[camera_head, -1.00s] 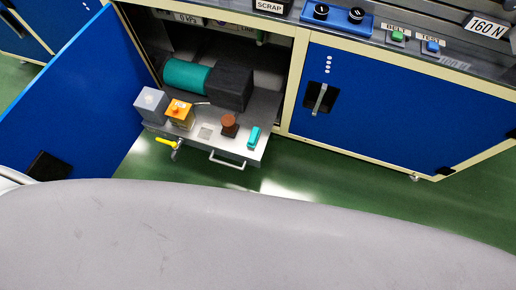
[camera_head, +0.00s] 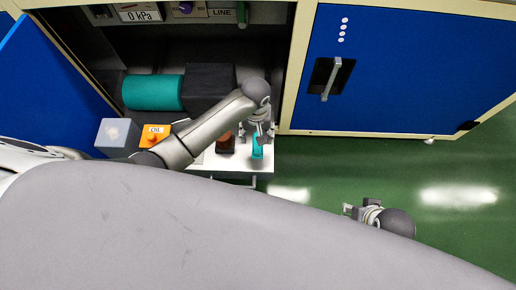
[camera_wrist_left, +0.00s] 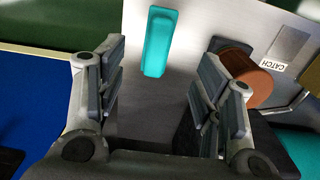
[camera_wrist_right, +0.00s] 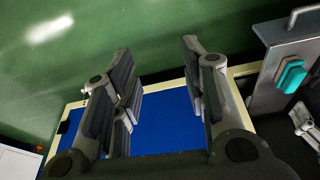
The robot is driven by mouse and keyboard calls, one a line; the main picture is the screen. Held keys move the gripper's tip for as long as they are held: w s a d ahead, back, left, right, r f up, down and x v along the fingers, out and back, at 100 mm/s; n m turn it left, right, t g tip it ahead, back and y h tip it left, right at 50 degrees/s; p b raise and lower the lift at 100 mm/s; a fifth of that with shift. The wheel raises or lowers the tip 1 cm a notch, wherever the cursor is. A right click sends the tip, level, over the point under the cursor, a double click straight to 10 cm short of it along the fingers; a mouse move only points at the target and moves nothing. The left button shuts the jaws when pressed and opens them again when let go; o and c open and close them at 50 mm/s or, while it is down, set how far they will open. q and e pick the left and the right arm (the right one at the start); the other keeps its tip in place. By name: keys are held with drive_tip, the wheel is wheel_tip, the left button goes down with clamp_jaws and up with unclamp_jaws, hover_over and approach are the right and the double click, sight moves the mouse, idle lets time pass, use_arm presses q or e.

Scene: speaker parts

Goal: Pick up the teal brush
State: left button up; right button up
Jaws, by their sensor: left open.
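The teal brush (camera_head: 258,150) stands near the right end of the pulled-out shelf (camera_wrist_left: 200,18). My left gripper (camera_head: 260,132) is over it in the head view and hides part of it. In the left wrist view the brush (camera_wrist_left: 159,40) shows between and just beyond the open, empty fingers (camera_wrist_left: 160,75), apart from both. My right gripper (camera_head: 362,211) hangs over the floor to the right of the shelf. Its fingers (camera_wrist_right: 157,75) are apart and empty in the right wrist view, where the brush (camera_wrist_right: 291,75) shows at the right.
A brown round knob on a dark block (camera_head: 225,144) sits left of the brush, close to my left gripper's finger (camera_wrist_left: 247,78). An orange block (camera_head: 154,138) and a grey block (camera_head: 116,132) stand further left. The teal cylinder (camera_head: 152,92) lies behind.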

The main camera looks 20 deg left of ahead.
use_arm(q)
wheel_tip(320, 180, down, 3)
drive_tip(key=shift+r+b, duration=0.1)
drive_tip(key=shift+b, duration=0.5)
wheel_tip(320, 180, down, 2)
drive_tip(key=shift+f+b, duration=0.15)
drive_tip(key=shift+b, duration=0.35)
drive_tip(key=shift+w+f, duration=0.1)
drive_tip(key=shift+f, duration=0.05)
use_arm(e)
drive_tip(key=v, duration=0.5)
use_arm(q)
drive_tip(key=shift+f, duration=0.25)
drive_tip(key=shift+w+f+b, duration=0.15)
drive_tip(key=shift+f+b, duration=0.45)
drive_tip(key=shift+b, duration=0.05)
drive_tip(key=shift+w+f+b, duration=0.2)
drive_tip(key=shift+f+b, duration=0.25)
drive_tip(key=shift+f, duration=0.35)
drive_tip(key=shift+f+b, duration=0.4)
drive_tip(key=shift+f, duration=0.55)
use_arm(e)
drive_tip(key=w+a+r+t+y, duration=0.1)
drive_tip(key=w+t, duration=0.3)
drive_tip(key=w, duration=0.4)
drive_tip(key=shift+a+r+t, duration=0.4)
drive_tip(key=shift+a+r, duration=0.15)
drive_tip(key=shift+a, duration=0.2)
drive_tip(key=shift+w, duration=0.15)
